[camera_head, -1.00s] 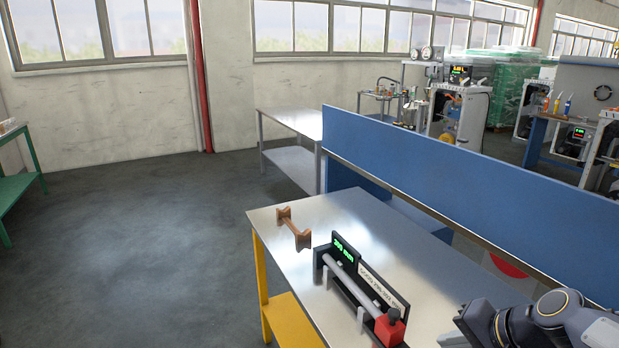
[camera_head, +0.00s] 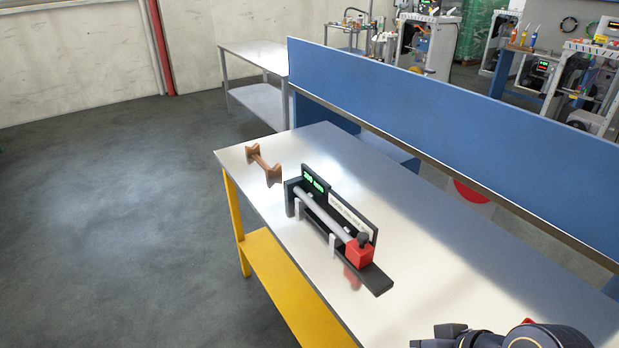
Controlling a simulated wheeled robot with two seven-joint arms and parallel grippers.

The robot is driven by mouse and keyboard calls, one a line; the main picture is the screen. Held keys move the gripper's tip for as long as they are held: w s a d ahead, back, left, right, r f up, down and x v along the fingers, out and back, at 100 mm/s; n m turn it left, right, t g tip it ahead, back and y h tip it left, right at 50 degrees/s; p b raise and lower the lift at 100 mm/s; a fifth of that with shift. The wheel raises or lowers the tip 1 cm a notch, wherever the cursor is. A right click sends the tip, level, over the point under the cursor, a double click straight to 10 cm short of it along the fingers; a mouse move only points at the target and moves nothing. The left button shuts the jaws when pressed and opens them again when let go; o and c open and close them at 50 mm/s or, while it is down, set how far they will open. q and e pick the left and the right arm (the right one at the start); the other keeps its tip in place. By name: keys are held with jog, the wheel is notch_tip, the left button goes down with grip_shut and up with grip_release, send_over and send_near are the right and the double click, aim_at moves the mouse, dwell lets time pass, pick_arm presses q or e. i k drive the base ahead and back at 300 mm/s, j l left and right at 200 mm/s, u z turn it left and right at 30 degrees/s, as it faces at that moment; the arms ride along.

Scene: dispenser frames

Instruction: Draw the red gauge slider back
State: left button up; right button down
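The red gauge slider (camera_head: 359,252) is a red block with a dark knob on top. It sits near the right, near end of a black gauge (camera_head: 376,280) with a grey rod (camera_head: 322,213), a green-lit display (camera_head: 314,180) and a white label strip. The gauge stands on a metal-topped table (camera_head: 430,240). Part of my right arm, dark and rounded, shows at the bottom right, well apart from the slider; its fingertips cannot be made out. My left gripper is not in view.
A brown spool-shaped piece (camera_head: 264,166) lies on the table left of the gauge. A blue partition (camera_head: 450,130) runs along the table's far side. The tabletop right of the gauge is clear. Open floor (camera_head: 110,220) lies to the left.

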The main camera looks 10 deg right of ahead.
aim_at(359, 253)
jog(key=k+j+z, duration=0.1)
jog(key=j+z, duration=0.15)
jog(key=k+j+z, duration=0.25)
jog(key=j, duration=0.2)
jog(key=j+z, duration=0.25)
jog(key=k+j, duration=0.05)
